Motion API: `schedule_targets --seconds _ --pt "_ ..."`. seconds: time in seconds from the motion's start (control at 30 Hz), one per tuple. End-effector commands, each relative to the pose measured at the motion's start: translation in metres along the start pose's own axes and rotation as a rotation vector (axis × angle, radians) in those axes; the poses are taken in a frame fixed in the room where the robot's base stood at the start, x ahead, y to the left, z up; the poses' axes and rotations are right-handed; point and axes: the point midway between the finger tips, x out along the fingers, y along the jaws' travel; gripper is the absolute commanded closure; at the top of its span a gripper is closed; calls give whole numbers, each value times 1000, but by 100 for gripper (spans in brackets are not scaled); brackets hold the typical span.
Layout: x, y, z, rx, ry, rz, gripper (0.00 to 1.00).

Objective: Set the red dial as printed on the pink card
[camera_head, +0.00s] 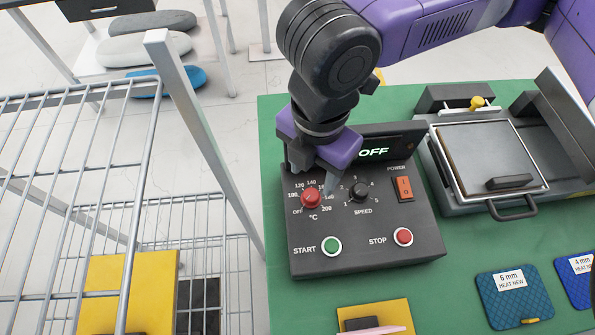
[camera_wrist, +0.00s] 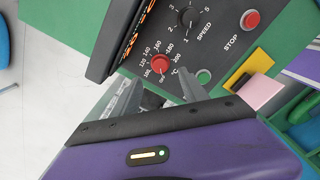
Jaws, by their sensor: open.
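The red dial (camera_head: 311,198) is on the left of the black control box, ringed by numbers up to 200, an OFF mark and °C. It also shows in the wrist view (camera_wrist: 160,64); its pointer is too small to read surely. My gripper (camera_head: 312,178) is open above the dial. In the wrist view my two fingers (camera_wrist: 161,92) are apart, with the dial beyond their tips and nothing between them. The pink card (camera_wrist: 264,91) lies in front of the box; its print is not readable. Only its edge shows in the head view (camera_head: 378,331).
The box has a lit OFF display (camera_head: 373,153), a black speed knob (camera_head: 359,191), an orange power switch (camera_head: 403,188), a green start button (camera_head: 331,246) and a red stop button (camera_head: 403,236). A hinged press (camera_head: 492,160) stands right. A wire rack (camera_head: 80,150) stands left.

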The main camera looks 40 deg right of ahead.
Motion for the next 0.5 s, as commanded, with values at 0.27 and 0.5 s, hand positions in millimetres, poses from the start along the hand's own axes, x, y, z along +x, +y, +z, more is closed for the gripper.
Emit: schedule_targets --seconds 0.27,0.5 --pt "41 -1 0 1 0 -4 48" --pt "68 0 0 1 0 0 48"
